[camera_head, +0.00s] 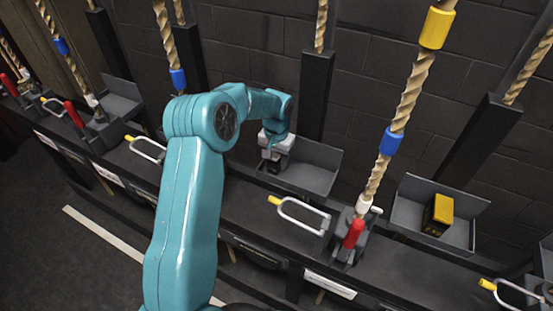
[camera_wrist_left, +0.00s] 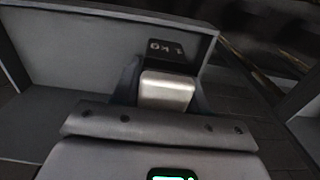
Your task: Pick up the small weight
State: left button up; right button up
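The small weight is a block with a silver face (camera_wrist_left: 166,90) and a black face marked "1 KG" (camera_wrist_left: 172,54), seen in the left wrist view. It is in a grey tray (camera_head: 312,172) at the wall in the head view. My left gripper (camera_head: 272,160) reaches down into the left part of this tray. In the left wrist view its dark fingers (camera_wrist_left: 166,98) stand close on both sides of the weight. I cannot tell whether they press on it. In the head view the gripper mostly hides the weight. My right gripper is not in view.
A black and yellow block (camera_head: 438,214) sits in another grey tray (camera_head: 408,196) at the right. Between the trays are a red-handled lever (camera_head: 354,233), a yellow-tipped metal handle (camera_head: 300,212) and a rope (camera_head: 402,108). Dark posts stand along the brick wall.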

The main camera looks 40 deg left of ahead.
pick_arm(q)
grip_shut()
jog(key=shift+w+r, duration=0.1)
jog(key=shift+r, duration=0.1)
